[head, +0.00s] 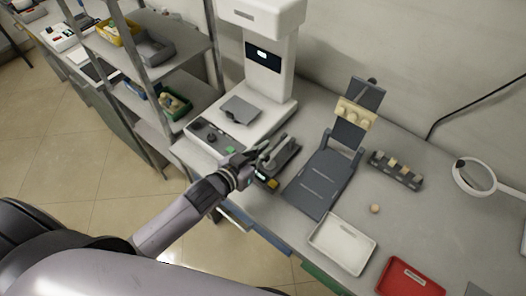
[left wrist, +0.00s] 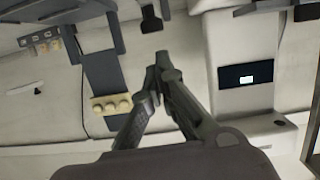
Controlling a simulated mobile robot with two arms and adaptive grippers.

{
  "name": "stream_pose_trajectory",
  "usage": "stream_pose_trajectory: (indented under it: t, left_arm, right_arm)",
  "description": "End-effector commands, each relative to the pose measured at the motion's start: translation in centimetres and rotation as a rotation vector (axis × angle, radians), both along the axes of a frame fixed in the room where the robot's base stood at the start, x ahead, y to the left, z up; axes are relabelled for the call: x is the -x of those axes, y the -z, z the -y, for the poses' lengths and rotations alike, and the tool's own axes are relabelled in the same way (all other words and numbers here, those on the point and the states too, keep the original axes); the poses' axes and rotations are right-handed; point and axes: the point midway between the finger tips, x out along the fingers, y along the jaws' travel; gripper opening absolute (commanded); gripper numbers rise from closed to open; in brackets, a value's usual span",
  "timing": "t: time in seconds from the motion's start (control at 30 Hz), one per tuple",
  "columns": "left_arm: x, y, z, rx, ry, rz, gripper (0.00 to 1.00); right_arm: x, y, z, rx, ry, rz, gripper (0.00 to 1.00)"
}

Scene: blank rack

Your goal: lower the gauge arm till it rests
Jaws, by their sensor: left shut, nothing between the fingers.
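A dark grey hinged stand is on the bench in the head view. Its flat base plate (head: 318,184) lies on the bench, and its upper arm (head: 365,95), which looks like the gauge arm, stands raised and leaning back. A beige bar (head: 355,114) with several round knobs crosses this arm. In the left wrist view the arm (left wrist: 101,72) and the beige bar (left wrist: 112,104) show left of the fingers. My left gripper (head: 268,150) is shut and empty, left of the stand and apart from the raised arm; its fingers (left wrist: 163,62) meet in the wrist view. My right gripper is out of view.
A white machine (head: 270,83) with a small screen stands behind my left gripper. A low dark fixture (head: 287,157) is close beside the gripper. A slotted rack (head: 396,170), small round piece (head: 375,208), white tray (head: 342,244), red tray (head: 410,281) and magnifier (head: 475,177) lie rightward.

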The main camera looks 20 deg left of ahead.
Motion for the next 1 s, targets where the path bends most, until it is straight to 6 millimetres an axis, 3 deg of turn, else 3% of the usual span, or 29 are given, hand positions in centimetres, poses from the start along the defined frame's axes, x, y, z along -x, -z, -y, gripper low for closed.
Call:
stream_pose_trajectory:
  t: [0.13, 0.5, 0.7, 1.0]
  left_arm:
    - [0.0, 1.1, 0.0, 0.000, -0.001, 0.000, 0.00]
    - [0.1, 1.3, 0.0, 0.000, 0.000, 0.002, 0.00]
    - [0.3, 2.8, -0.1, 0.000, -0.001, -0.001, 0.00]
    - [0.5, 3.0, -0.1, -0.003, -0.001, -0.010, 0.00]
  right_arm:
    - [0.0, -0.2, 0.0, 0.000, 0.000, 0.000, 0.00]
    - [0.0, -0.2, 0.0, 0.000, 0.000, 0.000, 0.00]
    - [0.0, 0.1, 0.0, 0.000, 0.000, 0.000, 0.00]
    - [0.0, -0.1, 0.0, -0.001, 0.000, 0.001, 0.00]
